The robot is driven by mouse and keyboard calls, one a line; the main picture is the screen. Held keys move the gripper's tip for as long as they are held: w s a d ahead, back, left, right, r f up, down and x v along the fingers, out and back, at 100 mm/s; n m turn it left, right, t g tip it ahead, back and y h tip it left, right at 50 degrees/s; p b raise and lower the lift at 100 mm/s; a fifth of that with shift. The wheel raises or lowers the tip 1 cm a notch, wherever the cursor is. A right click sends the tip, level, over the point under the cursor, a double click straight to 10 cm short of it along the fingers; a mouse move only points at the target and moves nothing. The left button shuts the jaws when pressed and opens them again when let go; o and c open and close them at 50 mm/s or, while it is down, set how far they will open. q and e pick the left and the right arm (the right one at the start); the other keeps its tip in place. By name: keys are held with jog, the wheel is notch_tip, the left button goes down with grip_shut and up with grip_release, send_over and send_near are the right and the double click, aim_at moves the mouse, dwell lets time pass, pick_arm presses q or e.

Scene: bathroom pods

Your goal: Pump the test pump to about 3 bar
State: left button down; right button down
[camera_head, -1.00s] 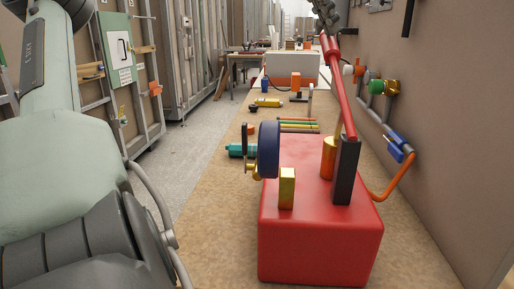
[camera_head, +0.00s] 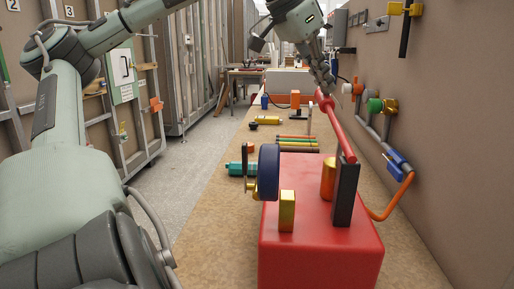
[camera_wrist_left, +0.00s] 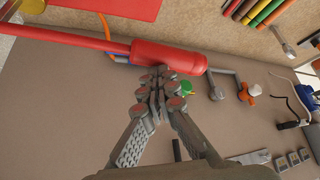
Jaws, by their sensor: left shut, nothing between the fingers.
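The red test pump (camera_head: 320,235) stands on the bench, with a blue round gauge (camera_head: 268,172) on its left side; its dial face is not readable from here. The red pump lever (camera_head: 340,130) slants up and away from a black upright post (camera_head: 345,195). My left gripper (camera_head: 325,82) is at the lever's far end. In the left wrist view, its closed fingertips (camera_wrist_left: 160,84) are against or just beside the thick red handle grip (camera_wrist_left: 170,57); contact is hard to tell. The fingers are shut with nothing between them. My right gripper is not in view.
Pipework with an orange hose (camera_head: 396,195), a blue-handled valve (camera_head: 397,160) and a green-capped fitting (camera_head: 375,105) runs along the right wall. A teal tool (camera_head: 236,168), colored rods (camera_head: 298,143) and a yellow cylinder (camera_head: 267,120) lie on the bench. The left bench strip is mostly clear.

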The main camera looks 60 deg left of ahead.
aim_at(323, 96)
pick_arm(q)
jog(key=shift+a+r+b, duration=0.15)
jog(key=shift+r+b, duration=0.4)
jog(key=shift+r, duration=0.2)
notch_tip(323, 96, up, 7)
